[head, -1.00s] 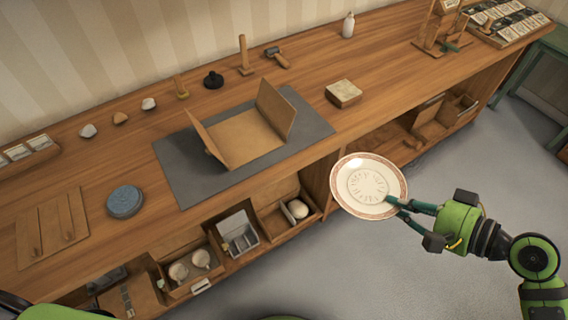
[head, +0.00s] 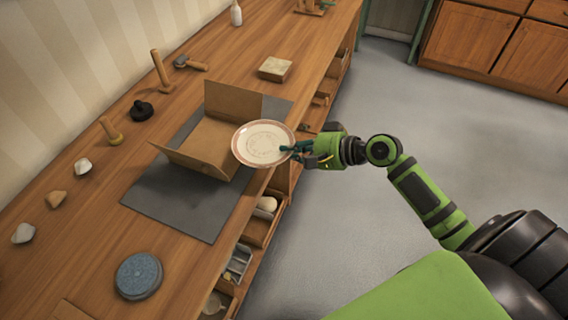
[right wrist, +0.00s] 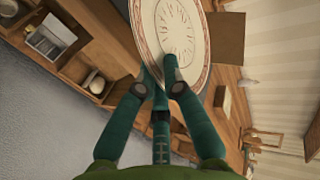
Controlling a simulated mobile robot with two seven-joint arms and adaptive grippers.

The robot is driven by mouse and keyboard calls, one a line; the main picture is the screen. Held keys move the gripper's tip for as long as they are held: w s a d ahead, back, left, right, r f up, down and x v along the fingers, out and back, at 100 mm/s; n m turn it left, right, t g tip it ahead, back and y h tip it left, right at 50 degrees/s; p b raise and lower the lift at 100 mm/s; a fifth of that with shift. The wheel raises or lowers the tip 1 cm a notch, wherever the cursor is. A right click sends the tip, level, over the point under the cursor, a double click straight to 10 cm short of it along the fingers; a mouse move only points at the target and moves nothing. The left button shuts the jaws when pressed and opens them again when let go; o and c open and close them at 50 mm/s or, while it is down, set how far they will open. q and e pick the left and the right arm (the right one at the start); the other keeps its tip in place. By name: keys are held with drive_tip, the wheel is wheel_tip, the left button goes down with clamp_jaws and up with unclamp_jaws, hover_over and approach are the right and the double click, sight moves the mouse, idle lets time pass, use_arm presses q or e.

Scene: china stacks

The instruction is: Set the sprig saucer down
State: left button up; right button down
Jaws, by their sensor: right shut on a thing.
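The sprig saucer (head: 262,143) is a cream plate with a reddish-brown patterned rim and faint markings in its middle. My right gripper (head: 298,150) is shut on its right edge and holds it near the bench's front edge, overlapping the right side of the cardboard box in the head view. I cannot tell how high it is above the bench. In the right wrist view the saucer (right wrist: 178,35) fills the top centre, with its rim between the teal fingers (right wrist: 160,80). My left gripper is out of view.
An open cardboard box (head: 205,140) with raised flaps stands on a grey mat (head: 165,205) on the wooden bench. A round blue-grey disc (head: 138,276), a stone block (head: 275,69), mallets and several stones lie around it. The mat's front part is bare.

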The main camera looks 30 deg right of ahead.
drive_tip(key=shift+f, duration=0.5)
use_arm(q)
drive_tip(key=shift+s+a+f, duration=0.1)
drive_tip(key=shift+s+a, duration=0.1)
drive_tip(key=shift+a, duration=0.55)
use_arm(e)
wheel_tip(320, 180, down, 4)
drive_tip(key=shift+w, duration=0.1)
drive_tip(key=shift+f+b, duration=0.35)
drive_tip(key=c, duration=1.4)
unclamp_jaws()
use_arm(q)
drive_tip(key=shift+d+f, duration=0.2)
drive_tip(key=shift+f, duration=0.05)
use_arm(e)
drive_tip(key=shift+o, duration=0.2)
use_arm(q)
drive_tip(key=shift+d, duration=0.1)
